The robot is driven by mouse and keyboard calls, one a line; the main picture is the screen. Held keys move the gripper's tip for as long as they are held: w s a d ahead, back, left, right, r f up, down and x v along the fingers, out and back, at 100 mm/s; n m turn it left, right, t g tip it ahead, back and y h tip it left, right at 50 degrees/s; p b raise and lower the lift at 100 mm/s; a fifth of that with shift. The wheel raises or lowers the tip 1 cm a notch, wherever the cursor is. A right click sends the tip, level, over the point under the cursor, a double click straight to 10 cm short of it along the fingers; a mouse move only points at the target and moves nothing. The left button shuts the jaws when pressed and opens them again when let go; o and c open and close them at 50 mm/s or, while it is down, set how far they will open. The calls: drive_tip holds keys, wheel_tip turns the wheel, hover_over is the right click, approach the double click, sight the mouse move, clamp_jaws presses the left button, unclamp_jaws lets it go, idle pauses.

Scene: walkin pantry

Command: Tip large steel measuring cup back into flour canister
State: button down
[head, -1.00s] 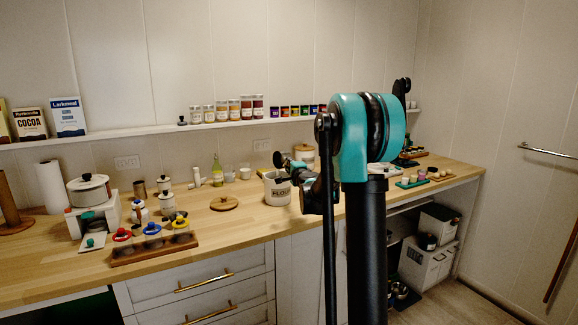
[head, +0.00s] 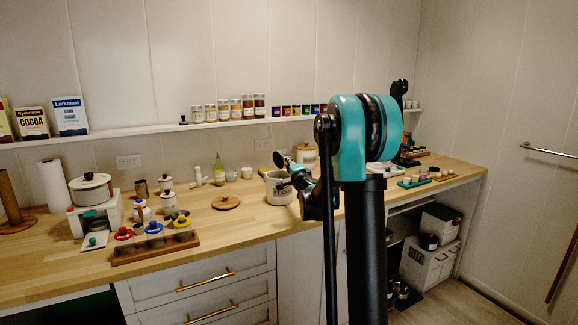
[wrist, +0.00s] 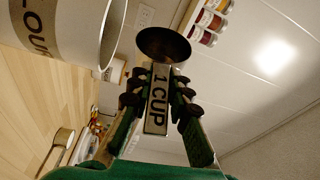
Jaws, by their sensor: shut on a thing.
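The large steel measuring cup, marked "1 CUP" on its handle, shows in the wrist view (wrist: 163,47), its dark bowl tilted with the inside partly visible. My gripper (wrist: 160,78) is shut on its handle. The white flour canister (wrist: 75,32) is open and stands beside the cup, apart from it in the wrist view. In the head view the canister (head: 277,190) stands upright on the counter, partly covered by my arm. The cup (head: 279,159) appears as a small dark disc above the canister's rim. Whether any flour is in the cup cannot be seen.
A round wooden lid (head: 226,202) lies left of the canister. The counter between rack and canister is mostly clear.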

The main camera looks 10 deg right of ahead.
drive_tip(key=shift+a, duration=0.1)
drive_tip(key=shift+s+a+f+n+t+y, duration=0.15)
drive_tip(key=shift+n+t, duration=0.1)
drive_tip(key=shift+n, duration=0.35)
drive_tip(key=shift+a+r+n+t+y, duration=0.15)
drive_tip(key=shift+n+t, duration=0.1)
drive_tip(key=shift+n, duration=0.35)
drive_tip(key=shift+f, duration=0.15)
drive_tip(key=shift+s+a+n+y, duration=0.15)
drive_tip(key=shift+n+y, duration=0.15)
drive_tip(key=shift+n, duration=0.5)
drive_tip(key=shift+w+d+m+g+h, duration=0.15)
drive_tip(key=shift+d+m+g+h, duration=0.1)
drive_tip(key=shift+m, duration=0.7)
drive_tip(key=shift+w+d+m+g+h, duration=0.15)
drive_tip(key=shift+d+m+g, duration=0.15)
drive_tip(key=shift+m, duration=0.6)
drive_tip(key=shift+w+d+m+g+h, duration=0.15)
drive_tip(key=shift+d+m+g+h, duration=0.1)
drive_tip(key=shift+m, duration=0.7)
drive_tip(key=shift+r, duration=0.2)
